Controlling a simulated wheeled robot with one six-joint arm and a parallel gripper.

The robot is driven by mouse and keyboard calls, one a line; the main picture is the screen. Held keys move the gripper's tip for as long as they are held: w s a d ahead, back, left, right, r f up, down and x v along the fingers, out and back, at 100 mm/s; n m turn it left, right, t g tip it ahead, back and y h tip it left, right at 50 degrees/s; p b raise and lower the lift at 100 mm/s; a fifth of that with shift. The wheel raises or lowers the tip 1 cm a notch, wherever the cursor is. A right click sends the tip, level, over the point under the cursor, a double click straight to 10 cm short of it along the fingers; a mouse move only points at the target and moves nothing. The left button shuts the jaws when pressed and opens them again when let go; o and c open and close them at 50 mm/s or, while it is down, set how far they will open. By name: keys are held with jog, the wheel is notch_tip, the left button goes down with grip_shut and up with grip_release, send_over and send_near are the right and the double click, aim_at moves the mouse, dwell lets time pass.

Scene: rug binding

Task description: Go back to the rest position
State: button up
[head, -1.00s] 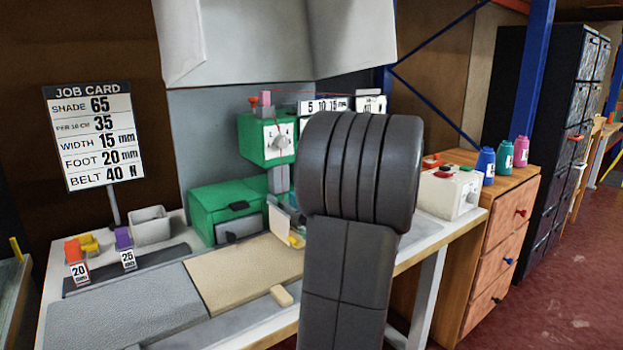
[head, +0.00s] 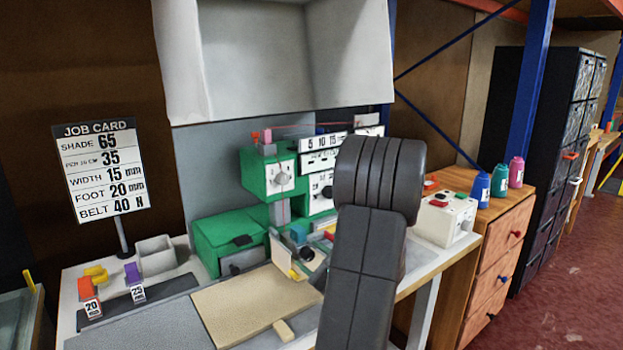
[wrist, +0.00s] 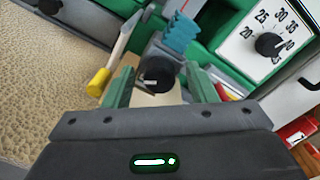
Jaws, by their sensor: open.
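My gripper (wrist: 160,78) is open in the wrist view, with a green finger on each side. A round black knob (wrist: 157,72) shows between the fingers. I cannot tell whether the fingers touch it, but they are not closed on it. In the head view my arm is raised and bent in front of the bench, and it hides the gripper. The green sewing machine (head: 268,176) stands behind the arm, with dials on its front. A dial with numbers (wrist: 270,44) also shows at the upper right of the wrist view.
The bench holds a tan rug piece (head: 245,304), a grey bin (head: 157,255) and a white button box (head: 446,219). A job card (head: 103,170) stands at left. Thread cones (head: 499,180) stand on the wooden drawers (head: 505,240) at right. A grey hood (head: 290,60) hangs above.

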jog(key=shift+r+m+p, duration=0.2)
jog(key=shift+m+p, duration=1.5)
jog(key=shift+p, duration=1.1)
jog(key=shift+m+p, duration=0.3)
jog(key=shift+p, duration=0.2)
jog(key=shift+f, duration=0.2)
